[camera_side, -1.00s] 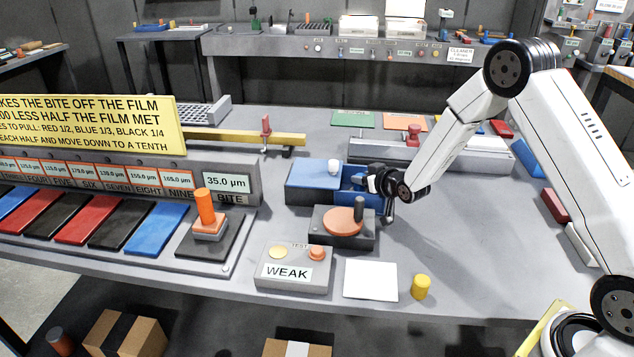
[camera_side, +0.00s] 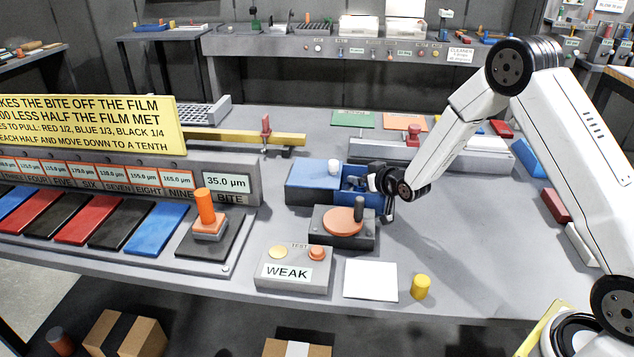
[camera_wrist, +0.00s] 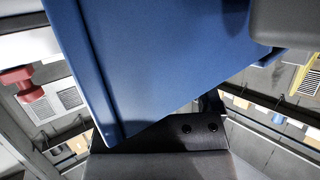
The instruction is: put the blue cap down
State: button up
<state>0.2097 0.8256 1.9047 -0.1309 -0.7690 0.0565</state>
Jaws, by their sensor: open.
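A blue box (camera_side: 312,182) stands near the middle of the bench in the side view. Its left part has a flat blue top with a white knob (camera_side: 333,167); its right part looks open and darker inside. My gripper (camera_side: 357,184) is open at this right part, its fingertips low among the blue walls. In the wrist view a large tilted blue surface (camera_wrist: 150,60) fills the middle, very close to the camera, with a dark gripper part (camera_wrist: 165,155) below it. I cannot tell which blue piece is the cap, or whether the fingers touch it.
A dark block with an orange disc and black post (camera_side: 343,222) stands just in front of the box. A grey tester reading WEAK (camera_side: 292,270), a white card (camera_side: 370,280) and a yellow cylinder (camera_side: 420,287) are nearer the front edge.

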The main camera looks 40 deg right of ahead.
jog(key=shift+s+r, duration=0.1)
jog(key=shift+r, duration=0.2)
jog(key=v, duration=1.1)
jog(key=shift+s, duration=0.35)
jog(key=shift+a+r, duration=0.1)
jog(key=shift+a, duration=0.05)
jog(key=shift+s+a+n+g+y, duration=0.25)
jog(key=shift+s+a+g, duration=1.4)
jog(key=shift+s, duration=1.3)
jog(key=shift+s+a+n+g+y, duration=0.2)
jog(key=shift+s+a+g, duration=1.5)
jog(key=shift+s, duration=1.3)
jog(key=shift+s+a+n+g+y, duration=0.2)
jog(key=shift+s+a+g, duration=1)
jog(key=shift+s+g, duration=1.3)
